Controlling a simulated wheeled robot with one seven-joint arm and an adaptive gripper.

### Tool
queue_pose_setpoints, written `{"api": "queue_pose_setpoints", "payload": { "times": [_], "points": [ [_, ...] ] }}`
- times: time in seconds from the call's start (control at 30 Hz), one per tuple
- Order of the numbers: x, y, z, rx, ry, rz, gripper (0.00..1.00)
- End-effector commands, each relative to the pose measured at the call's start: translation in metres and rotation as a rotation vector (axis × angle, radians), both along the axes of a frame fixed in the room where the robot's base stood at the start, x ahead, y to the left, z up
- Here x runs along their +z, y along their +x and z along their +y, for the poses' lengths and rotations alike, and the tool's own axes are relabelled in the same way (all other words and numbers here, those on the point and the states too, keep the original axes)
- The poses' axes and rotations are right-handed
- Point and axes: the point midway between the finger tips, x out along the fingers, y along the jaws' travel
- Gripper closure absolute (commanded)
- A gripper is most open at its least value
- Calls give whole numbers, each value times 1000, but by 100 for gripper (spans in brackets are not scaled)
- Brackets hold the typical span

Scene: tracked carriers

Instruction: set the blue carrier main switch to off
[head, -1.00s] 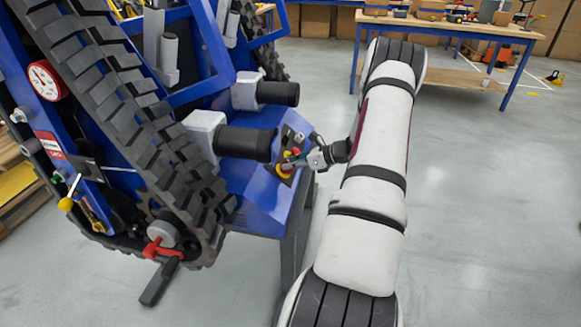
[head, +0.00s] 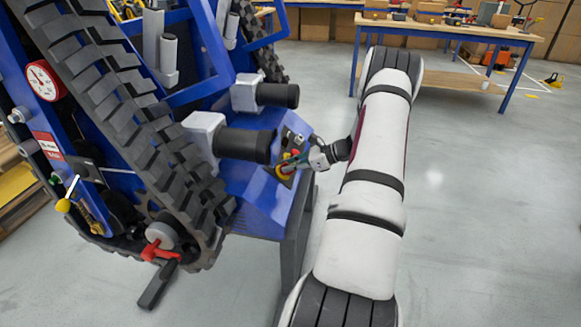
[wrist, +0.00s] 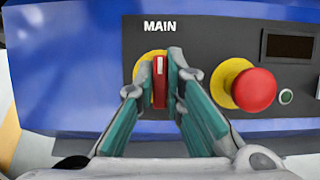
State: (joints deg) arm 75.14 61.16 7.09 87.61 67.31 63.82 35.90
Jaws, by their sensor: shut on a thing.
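The blue carrier (head: 262,190) stands at the left in the head view, with its sloped control panel facing my arm. In the wrist view the main switch (wrist: 159,82) is a red handle with a white mark on a yellow plate, under the word MAIN. The handle looks upright. My gripper (wrist: 160,75) is shut on the handle, one fingertip on each side. In the head view my gripper (head: 298,163) reaches the panel from the right. The fingers hide much of the yellow plate, and no on or off lettering shows.
A red mushroom button (wrist: 254,90) on a yellow ring sits just right of the switch, with a small green button (wrist: 286,96) and a dark display (wrist: 289,46) beyond. Black tracks (head: 125,120) flank the carrier. Floor right of my arm is clear.

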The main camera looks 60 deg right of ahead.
Motion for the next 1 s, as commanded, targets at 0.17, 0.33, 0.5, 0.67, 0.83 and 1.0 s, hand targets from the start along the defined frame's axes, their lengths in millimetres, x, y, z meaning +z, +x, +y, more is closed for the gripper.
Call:
{"api": "queue_pose_setpoints", "payload": {
  "times": [0.17,0.33,0.5,0.67,0.83,1.0],
  "points": [
    [-1,0,0,0,2,2,70],
    [0,0,0,0,1,0,70],
    [1,-3,-1,-1,0,1,70],
    [11,-19,-9,-3,-1,2,70],
    [27,-47,-20,-4,-2,1,70],
    [41,-74,-31,-3,-1,2,70]
  ]
}}
